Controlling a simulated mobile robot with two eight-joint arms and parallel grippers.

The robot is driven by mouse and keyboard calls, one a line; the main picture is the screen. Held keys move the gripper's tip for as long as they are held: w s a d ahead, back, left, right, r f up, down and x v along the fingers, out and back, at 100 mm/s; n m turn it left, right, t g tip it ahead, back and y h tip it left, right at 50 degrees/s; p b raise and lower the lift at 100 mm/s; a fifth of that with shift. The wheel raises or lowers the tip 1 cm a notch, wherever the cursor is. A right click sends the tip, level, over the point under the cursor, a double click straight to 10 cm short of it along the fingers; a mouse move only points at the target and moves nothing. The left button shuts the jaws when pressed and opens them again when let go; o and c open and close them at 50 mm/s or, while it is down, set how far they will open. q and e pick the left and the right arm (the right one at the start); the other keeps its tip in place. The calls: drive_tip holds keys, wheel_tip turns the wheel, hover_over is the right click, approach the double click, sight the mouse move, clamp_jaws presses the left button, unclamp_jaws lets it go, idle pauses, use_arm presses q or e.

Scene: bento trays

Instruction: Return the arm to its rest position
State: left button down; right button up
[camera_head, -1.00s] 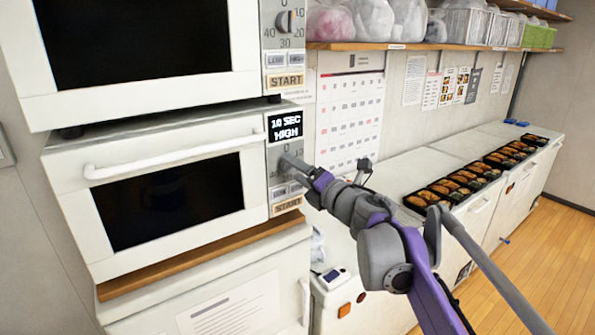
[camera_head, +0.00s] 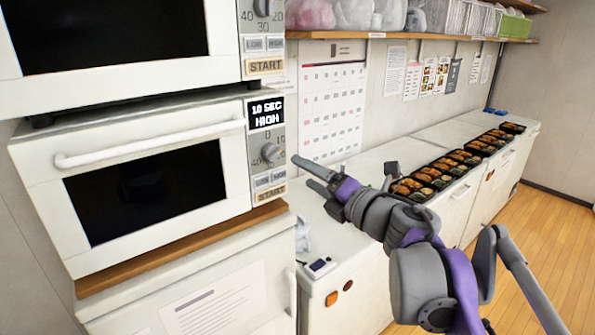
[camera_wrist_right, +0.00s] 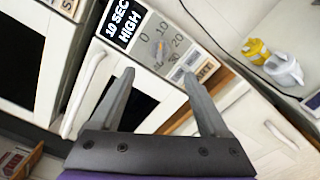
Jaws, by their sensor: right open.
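My right gripper (camera_head: 312,176) is open and empty in the head view, a little to the right of the lower microwave's control panel and apart from it. Its two fingers also show spread in the right wrist view (camera_wrist_right: 160,100). The lower microwave (camera_head: 40,150) has its door closed, and its display (camera_head: 266,113) reads 10 SEC HIGH. The round dial (camera_head: 271,152) and the START button (camera_head: 270,194) are below the display. The dial also shows between the fingertips in the right wrist view (camera_wrist_right: 160,47). My left gripper is not in view.
A second microwave (camera_head: 222,70) stands above. Bento trays (camera_head: 440,172) line the white counter (camera_head: 375,158) to the right. A shelf (camera_head: 400,37) with bags and baskets hangs above. A small device (camera_head: 320,266) lies on the counter's near end. The wooden floor (camera_head: 540,240) is clear.

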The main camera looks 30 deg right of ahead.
drive_tip(key=shift+s, duration=0.25)
idle(0.4)
wheel_tip(320, 180, down, 17)
drive_tip(key=s+m+g+h, duration=0.35)
drive_tip(key=m+h, duration=0.35)
drive_tip(key=m, duration=1.2)
drive_tip(key=s+a+f+m+g+y, duration=0.3)
drive_tip(key=s+a+f, duration=0.3)
drive_tip(key=a+f, duration=0.2)
drive_tip(key=s+a+f+m+g+y, duration=0.2)
drive_tip(key=s+a+f+g, duration=0.4)
drive_tip(key=f, duration=0.7)
drive_tip(key=shift+a+f+m+y, duration=0.15)
drive_tip(key=shift+a+m+y, duration=0.25)
drive_tip(key=shift+a, duration=0.6)
